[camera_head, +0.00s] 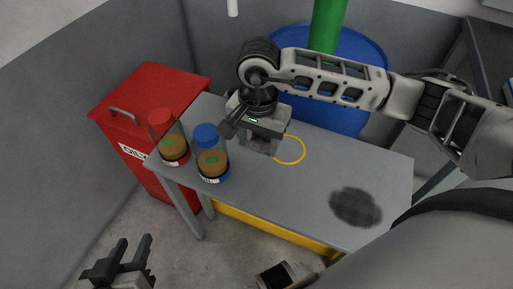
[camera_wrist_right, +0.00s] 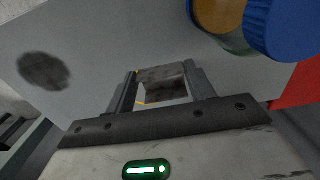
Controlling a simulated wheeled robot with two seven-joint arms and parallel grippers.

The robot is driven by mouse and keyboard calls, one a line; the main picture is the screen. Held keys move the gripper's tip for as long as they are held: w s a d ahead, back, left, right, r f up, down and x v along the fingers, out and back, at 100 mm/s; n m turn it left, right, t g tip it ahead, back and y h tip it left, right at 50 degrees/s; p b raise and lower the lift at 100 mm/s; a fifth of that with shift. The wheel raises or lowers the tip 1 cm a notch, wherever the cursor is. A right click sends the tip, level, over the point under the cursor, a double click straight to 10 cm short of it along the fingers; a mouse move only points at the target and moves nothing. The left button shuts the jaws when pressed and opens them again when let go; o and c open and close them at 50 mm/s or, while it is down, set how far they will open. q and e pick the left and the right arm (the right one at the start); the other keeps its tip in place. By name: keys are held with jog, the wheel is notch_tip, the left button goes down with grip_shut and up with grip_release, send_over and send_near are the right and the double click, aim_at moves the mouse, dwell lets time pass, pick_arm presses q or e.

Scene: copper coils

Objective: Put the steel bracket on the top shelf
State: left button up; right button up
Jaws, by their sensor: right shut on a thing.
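The steel bracket (camera_wrist_right: 165,75) is a worn grey metal piece between the fingers of my right gripper (camera_wrist_right: 162,90) in the right wrist view. My right gripper is shut on it. In the head view the bracket (camera_head: 262,147) shows as a small grey shape under the right gripper, over the back of the grey table; I cannot tell whether it touches the tabletop. My left gripper (camera_head: 134,245) is at the lower left of the head view, over the floor, with its fingers apart and empty. I cannot make out the top shelf for certain.
The grey table (camera_head: 300,200) bears a red-lidded jar (camera_head: 168,140), a blue-lidded jar (camera_head: 212,160) close to the right gripper, a yellow ring (camera_head: 303,152) and a dark patch (camera_head: 356,207). A red bin (camera_head: 150,95), blue drum (camera_head: 345,50) and dark frame (camera_head: 462,62) stand around it.

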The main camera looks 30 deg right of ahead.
aim_at(256, 158)
jog(key=shift+w+d+f, duration=0.1)
jog(key=shift+w+f, duration=0.7)
jog(key=shift+f, duration=0.15)
notch_tip(256, 158, down, 3)
jog(key=shift+w+f, duration=0.1)
jog(key=shift+f, duration=0.1)
pick_arm(q)
jog(key=shift+w+d+f, duration=0.15)
jog(key=shift+w+f, duration=0.1)
jog(key=shift+f, duration=0.35)
jog(key=shift+f+b, duration=0.1)
jog(key=shift+b, duration=0.25)
pick_arm(e)
jog(key=shift+f, duration=0.1)
pick_arm(q)
jog(key=shift+f, duration=0.2)
pick_arm(e)
jog(key=o, duration=1)
